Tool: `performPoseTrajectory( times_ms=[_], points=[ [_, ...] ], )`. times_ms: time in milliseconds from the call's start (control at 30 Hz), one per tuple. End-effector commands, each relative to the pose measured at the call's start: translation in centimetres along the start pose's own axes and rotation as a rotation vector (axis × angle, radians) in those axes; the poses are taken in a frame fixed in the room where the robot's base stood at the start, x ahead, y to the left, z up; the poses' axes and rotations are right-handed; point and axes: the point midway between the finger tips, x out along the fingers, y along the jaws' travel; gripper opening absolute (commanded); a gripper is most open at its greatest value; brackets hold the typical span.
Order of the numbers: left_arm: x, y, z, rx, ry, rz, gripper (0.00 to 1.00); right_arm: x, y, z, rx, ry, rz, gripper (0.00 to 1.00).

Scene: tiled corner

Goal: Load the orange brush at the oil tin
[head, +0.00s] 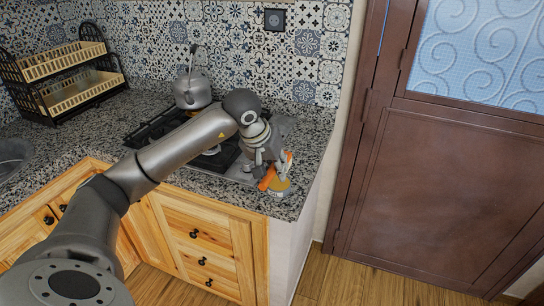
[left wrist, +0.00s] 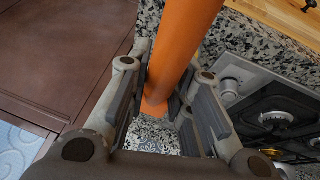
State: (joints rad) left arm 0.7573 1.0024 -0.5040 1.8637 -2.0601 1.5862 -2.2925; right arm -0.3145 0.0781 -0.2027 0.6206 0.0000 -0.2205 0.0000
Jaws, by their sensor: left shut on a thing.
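My left gripper (head: 266,168) is at the front right corner of the counter, shut on the orange brush (head: 267,179). In the left wrist view, the thick orange handle (left wrist: 182,45) runs between the fingers of the left gripper (left wrist: 165,105). The brush's bristles cannot be made out in either view. My right gripper is not in view.
A gas hob (head: 222,160) lies left of the gripper, with a grey kettle (head: 192,90) at its back. A dish rack (head: 68,78) stands at the back left and a sink (head: 12,156) at the left edge. A brown door (head: 440,190) is beyond the counter's right end.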

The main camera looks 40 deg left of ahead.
Motion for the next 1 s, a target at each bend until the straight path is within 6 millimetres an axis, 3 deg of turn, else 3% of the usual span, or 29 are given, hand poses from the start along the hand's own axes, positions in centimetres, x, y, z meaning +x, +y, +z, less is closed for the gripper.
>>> performPoseTrajectory(
  times_ms=[100,267,667,1000],
  points=[
    [0.5,-1.2,-0.5,-0.036,0.009,-0.013,0.01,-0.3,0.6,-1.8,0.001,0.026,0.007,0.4],
    [1.8,-1.6,-0.1,-0.04,0.01,-0.014,0.01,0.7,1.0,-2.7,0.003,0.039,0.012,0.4],
    [5.2,-2.2,1.4,-0.038,0.01,-0.013,0.01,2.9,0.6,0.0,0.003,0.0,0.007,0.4],
    [5.8,-2.4,1.6,-0.037,0.011,-0.013,0.01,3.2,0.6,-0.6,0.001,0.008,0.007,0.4]
  ],
)
